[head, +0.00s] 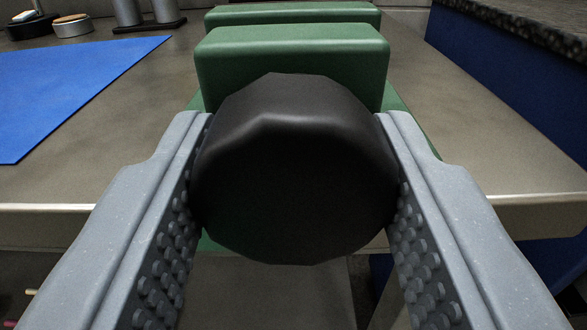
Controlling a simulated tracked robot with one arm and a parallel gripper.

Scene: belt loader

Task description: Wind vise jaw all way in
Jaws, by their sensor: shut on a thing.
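A green vise sits at the bench's front edge, straight ahead in the head view. Its near jaw (290,52) stands in front of a second green jaw block (290,13), with a narrow gap seen between their tops. A black faceted round knob (295,175) is in front of the near jaw and hides its lower part and any screw. My gripper (295,175) is shut on the black knob, with one grey studded finger touching each side.
A blue mat (65,85) lies at left. Small round containers (72,26) and metal cylinders (127,12) stand at the back left. A blue-sided block with a dark speckled top (530,25) borders the right.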

